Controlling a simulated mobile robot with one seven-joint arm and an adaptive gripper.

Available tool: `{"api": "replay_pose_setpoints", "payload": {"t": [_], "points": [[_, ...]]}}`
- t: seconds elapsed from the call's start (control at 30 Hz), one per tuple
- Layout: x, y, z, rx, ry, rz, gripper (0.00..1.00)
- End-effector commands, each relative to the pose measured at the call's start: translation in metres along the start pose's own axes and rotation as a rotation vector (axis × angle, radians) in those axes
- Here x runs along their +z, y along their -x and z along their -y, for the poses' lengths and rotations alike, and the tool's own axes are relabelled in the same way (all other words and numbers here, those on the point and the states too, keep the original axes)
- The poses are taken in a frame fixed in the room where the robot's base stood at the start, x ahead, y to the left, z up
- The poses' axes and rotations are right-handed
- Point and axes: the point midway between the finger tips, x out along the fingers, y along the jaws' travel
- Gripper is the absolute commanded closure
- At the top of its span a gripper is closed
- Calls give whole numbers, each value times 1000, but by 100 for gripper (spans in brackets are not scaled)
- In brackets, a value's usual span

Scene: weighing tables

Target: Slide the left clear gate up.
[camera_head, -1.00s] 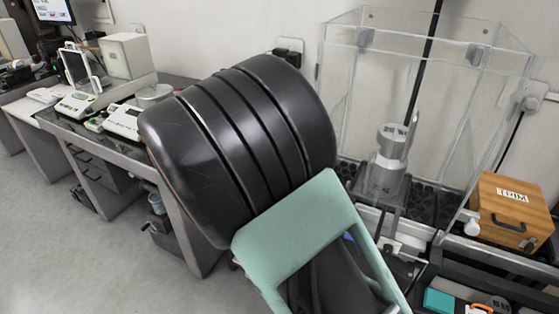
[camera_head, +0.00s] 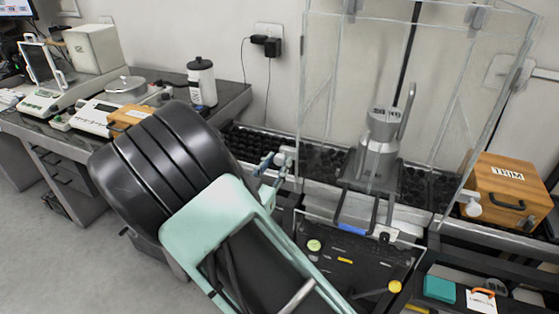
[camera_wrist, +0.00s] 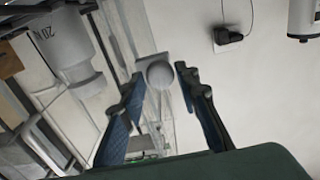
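The clear enclosure stands at the back right, with its left clear gate (camera_head: 318,95) on the side facing my arm. A pale round knob (camera_head: 286,155) sits low on that side. Contact cannot be told. The gate looks down.
A metal weight (camera_head: 378,145) stands inside the enclosure. A wooden TRIM box (camera_head: 505,190) is at the right, near a second pale knob (camera_head: 472,208). A white bottle (camera_head: 202,82) and scales stand on the left table. A black tray (camera_head: 350,265) lies in front.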

Motion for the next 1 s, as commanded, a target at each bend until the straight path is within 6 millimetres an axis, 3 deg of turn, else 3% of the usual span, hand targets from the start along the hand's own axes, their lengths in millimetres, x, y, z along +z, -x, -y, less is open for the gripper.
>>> {"api": "replay_pose_setpoints", "payload": {"t": [0.2,0.5,0.77,1.0], "points": [[0,-20,0,0,-1,0,70],[0,-21,1,-1,-1,0,70],[0,-21,1,-1,-1,0,99],[0,-21,1,-1,-1,0,100]]}}
